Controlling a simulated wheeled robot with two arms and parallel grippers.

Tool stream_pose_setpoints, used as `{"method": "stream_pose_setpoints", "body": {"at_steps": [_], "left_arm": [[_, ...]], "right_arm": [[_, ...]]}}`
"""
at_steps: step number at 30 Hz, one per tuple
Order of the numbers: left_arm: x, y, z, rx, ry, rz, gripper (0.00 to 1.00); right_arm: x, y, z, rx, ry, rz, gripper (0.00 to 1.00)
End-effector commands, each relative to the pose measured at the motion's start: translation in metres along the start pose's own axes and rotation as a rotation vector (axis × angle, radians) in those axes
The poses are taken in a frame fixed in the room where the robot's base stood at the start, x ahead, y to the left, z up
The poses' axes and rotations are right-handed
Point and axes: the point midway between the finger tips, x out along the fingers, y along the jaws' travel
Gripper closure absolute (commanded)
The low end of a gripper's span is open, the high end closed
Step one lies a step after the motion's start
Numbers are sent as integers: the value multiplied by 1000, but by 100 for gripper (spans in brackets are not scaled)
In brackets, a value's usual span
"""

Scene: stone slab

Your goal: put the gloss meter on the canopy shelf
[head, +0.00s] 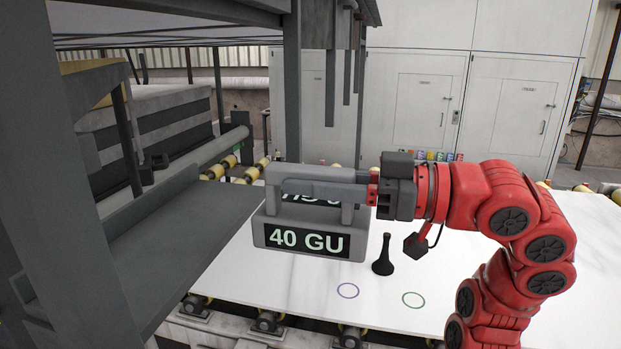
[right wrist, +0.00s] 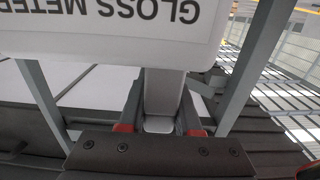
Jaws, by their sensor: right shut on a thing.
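The gloss meter (head: 262,232) is a grey box with a top handle and a dark panel reading "40 GU" in the head view. My right gripper (head: 325,188) is shut on its handle, reaching in from the right. The meter appears held above the white slab. In the right wrist view the meter's pale body (right wrist: 100,35) shows upside-down "GLOSS METER" lettering, with the handle between the fingers (right wrist: 165,100). My left gripper is not in view.
The white slab (head: 235,285) lies on rollers and carries a black, narrow-necked object (head: 383,258), a purple ring (head: 348,291) and a green ring (head: 413,299). A grey canopy post (head: 292,85) stands behind the meter. Hanging bars (head: 330,75) are above it.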

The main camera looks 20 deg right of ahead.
Motion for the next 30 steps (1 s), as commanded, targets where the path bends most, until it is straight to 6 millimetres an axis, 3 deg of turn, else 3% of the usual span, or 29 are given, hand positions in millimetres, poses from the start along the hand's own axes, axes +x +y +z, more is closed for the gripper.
{"method": "stream_pose_setpoints", "body": {"at_steps": [30], "left_arm": [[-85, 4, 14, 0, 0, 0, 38]], "right_arm": [[124, -1, 8, -1, 2, -3, 100]]}}
